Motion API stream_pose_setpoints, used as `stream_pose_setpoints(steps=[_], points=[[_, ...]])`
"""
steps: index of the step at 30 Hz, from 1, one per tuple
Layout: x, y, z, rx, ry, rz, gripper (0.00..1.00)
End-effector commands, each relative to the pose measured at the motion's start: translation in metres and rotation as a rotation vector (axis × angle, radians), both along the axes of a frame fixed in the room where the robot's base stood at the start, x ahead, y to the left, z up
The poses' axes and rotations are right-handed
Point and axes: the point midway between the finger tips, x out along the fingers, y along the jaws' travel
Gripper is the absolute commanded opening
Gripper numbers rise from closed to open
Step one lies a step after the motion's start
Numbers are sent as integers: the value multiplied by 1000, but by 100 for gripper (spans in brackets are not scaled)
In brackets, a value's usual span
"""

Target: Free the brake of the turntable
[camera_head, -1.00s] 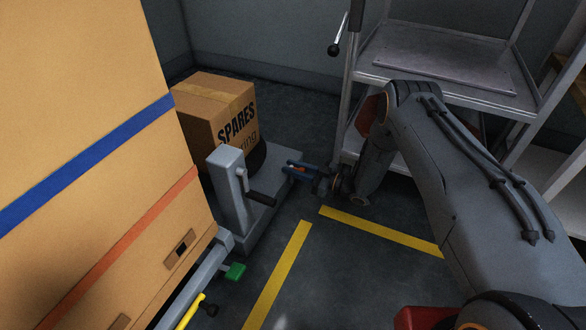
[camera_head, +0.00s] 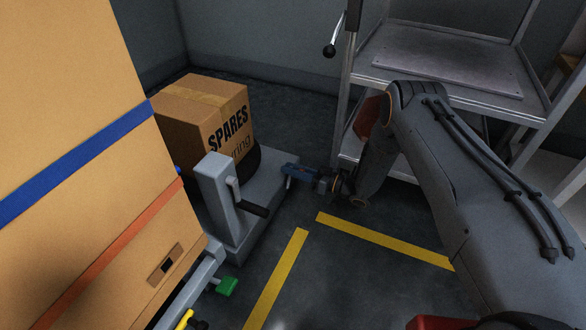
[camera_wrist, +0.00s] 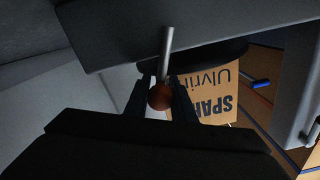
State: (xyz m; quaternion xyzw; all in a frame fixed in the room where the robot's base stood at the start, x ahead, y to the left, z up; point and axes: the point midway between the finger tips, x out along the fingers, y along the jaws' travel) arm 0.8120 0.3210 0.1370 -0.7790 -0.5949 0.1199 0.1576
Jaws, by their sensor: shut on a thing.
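The turntable's grey base (camera_head: 265,205) stands on the floor left of centre in the head view, with a dark disc (camera_head: 252,160) under the SPARES box (camera_head: 205,115). In the wrist view the brake lever (camera_wrist: 168,45) is a bare metal rod ending in a reddish-brown ball knob (camera_wrist: 160,97). My gripper (camera_head: 290,172) is low at the right end of the base. The wrist view shows its fingers (camera_wrist: 161,100) on both sides of the knob, shut on it. In the head view the knob is hidden by the fingers.
A grey post (camera_head: 222,195) with a black crank handle (camera_head: 253,209) rises from the base. A tall strapped carton (camera_head: 80,130) fills the left, with a green pedal (camera_head: 227,286) below. A metal shelf rack (camera_head: 440,65) stands behind my arm. Floor with yellow lines (camera_head: 385,240) is clear in front.

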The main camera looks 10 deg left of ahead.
Motion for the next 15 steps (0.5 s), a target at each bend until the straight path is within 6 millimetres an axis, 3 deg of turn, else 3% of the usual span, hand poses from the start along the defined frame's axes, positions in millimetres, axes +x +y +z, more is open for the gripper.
stream_pose_setpoints(steps=[6,7,9,15], points=[[0,1,0,-2,-1,-1,0],[0,1,-1,-2,-1,-1,24],[0,1,0,-2,-1,-1,36],[-1,2,0,-1,-2,0,40]])
